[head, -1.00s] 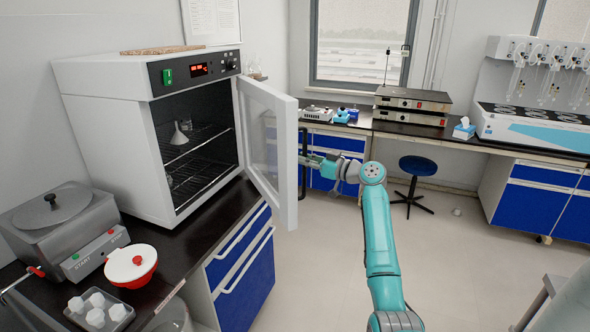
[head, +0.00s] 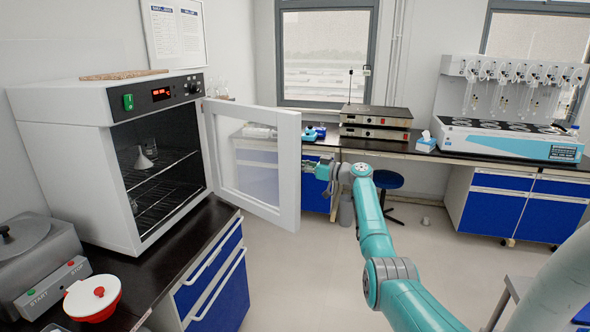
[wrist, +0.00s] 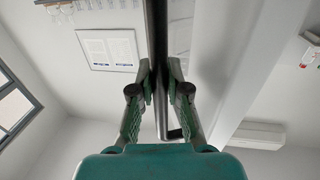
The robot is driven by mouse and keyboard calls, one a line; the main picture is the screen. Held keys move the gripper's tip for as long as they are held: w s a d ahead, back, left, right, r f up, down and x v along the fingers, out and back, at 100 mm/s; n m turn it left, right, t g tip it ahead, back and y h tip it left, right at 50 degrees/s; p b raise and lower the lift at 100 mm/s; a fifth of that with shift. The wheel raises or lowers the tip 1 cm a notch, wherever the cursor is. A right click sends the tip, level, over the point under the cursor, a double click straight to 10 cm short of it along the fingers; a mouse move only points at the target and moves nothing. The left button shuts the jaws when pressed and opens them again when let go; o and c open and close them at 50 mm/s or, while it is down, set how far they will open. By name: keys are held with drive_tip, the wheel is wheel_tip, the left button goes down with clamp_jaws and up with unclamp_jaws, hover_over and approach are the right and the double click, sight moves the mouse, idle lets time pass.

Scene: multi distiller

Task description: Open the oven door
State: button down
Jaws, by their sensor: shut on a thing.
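The oven (head: 75,165) is a white box on the left counter, with a black control panel and wire racks inside. Its white-framed glass door (head: 288,172) is wide open, swung out to the right, and the chamber shows. My gripper (head: 322,171) is at the door's free edge, partly hidden behind the frame in the head view. In the wrist view my gripper (wrist: 160,85) is shut on the dark upright door handle (wrist: 157,40), which runs between its two fingers.
A glass funnel (head: 142,158) stands on the upper rack. A red-and-white bowl (head: 92,299) and a grey START/STOP device (head: 45,265) are on the counter. A blue stool (head: 387,180) stands beyond my arm.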

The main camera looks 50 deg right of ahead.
drive_tip(key=shift+d, duration=1)
drive_tip(key=c, duration=1.1)
unclamp_jaws()
drive_tip(key=shift+c, duration=0.2)
drive_tip(key=s+d, duration=0.1)
drive_tip(key=s, duration=0.6)
drive_tip(key=shift+s+d, duration=0.15)
